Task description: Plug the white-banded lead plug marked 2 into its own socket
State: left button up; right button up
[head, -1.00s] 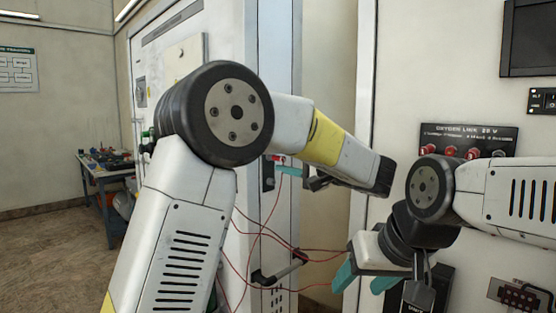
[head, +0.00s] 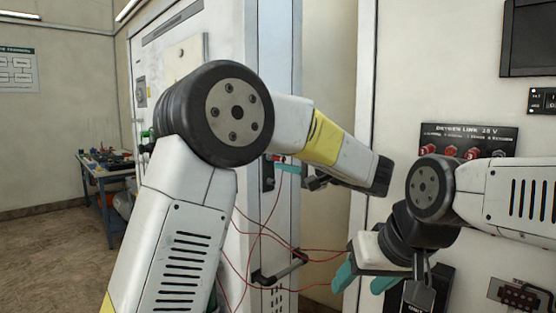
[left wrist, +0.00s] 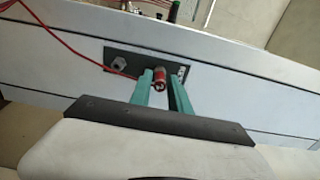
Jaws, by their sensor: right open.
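My left gripper (head: 287,168) is at the dark socket plate (head: 268,172) on the cabinet's narrow side. Whether the plug sits in a socket is hidden. A grey socket or knob (left wrist: 118,62) stands to the plug's left. My right gripper (head: 364,281) is open, with nothing between its teal fingers, lower right.
Thin red leads (head: 240,262) hang in loops between the cabinet and my right gripper. A black handle (head: 280,268) sticks out of the cabinet below. A panel with red knobs (head: 470,140) is on the right wall. A cluttered bench (head: 108,168) stands far left.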

aim_at(284, 160)
pick_arm(q)
grip_shut()
jog(key=shift+v, duration=2.55)
jog(key=shift+f, duration=0.1)
